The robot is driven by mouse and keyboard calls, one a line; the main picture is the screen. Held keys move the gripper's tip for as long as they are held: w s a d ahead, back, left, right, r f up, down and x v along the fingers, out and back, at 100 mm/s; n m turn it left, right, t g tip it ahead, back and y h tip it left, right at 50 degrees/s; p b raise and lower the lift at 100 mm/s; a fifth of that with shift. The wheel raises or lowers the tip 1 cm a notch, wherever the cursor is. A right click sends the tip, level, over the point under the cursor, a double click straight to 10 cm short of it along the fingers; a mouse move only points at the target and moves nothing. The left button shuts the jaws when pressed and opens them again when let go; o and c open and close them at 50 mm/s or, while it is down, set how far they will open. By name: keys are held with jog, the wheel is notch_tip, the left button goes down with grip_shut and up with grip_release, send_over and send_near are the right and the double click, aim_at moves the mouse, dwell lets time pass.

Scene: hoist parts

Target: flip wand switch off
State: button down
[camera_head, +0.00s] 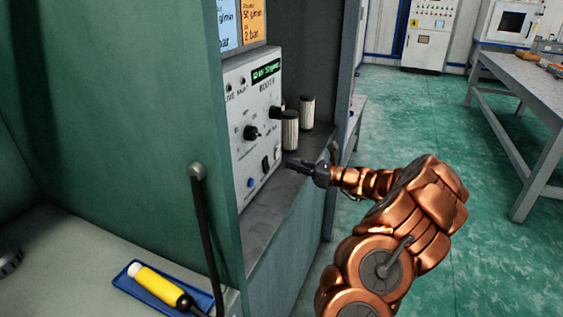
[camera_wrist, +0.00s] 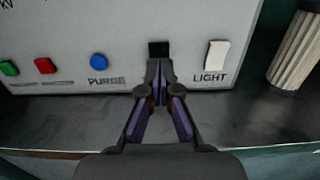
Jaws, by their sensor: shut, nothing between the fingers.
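A grey-white control panel (camera_head: 240,120) stands in the green cabinet. Low on it is a black rocker switch (camera_wrist: 159,48), also seen in the head view (camera_head: 265,164); my fingers hide any label under it. A white rocker switch (camera_wrist: 216,54) marked LIGHT is to its right. My gripper (camera_wrist: 160,72) is shut and empty, its fingertips just below the black switch in the wrist view. I cannot tell whether they touch the panel. In the head view my gripper (camera_head: 292,164) reaches in from the right. The switch's position is unclear.
A blue button (camera_wrist: 98,62) marked PURGE, a red button (camera_wrist: 45,66) and a green button (camera_wrist: 9,68) are to the left. Two ribbed filters (camera_head: 290,130) stand on the ledge. A yellow-handled tool (camera_head: 155,284) lies in a blue tray (camera_head: 122,280).

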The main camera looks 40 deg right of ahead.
jog(key=v, duration=0.7)
jog(key=shift+s+d+r, duration=0.15)
jog(key=shift+s+r, duration=0.15)
jog(key=shift+r, duration=0.3)
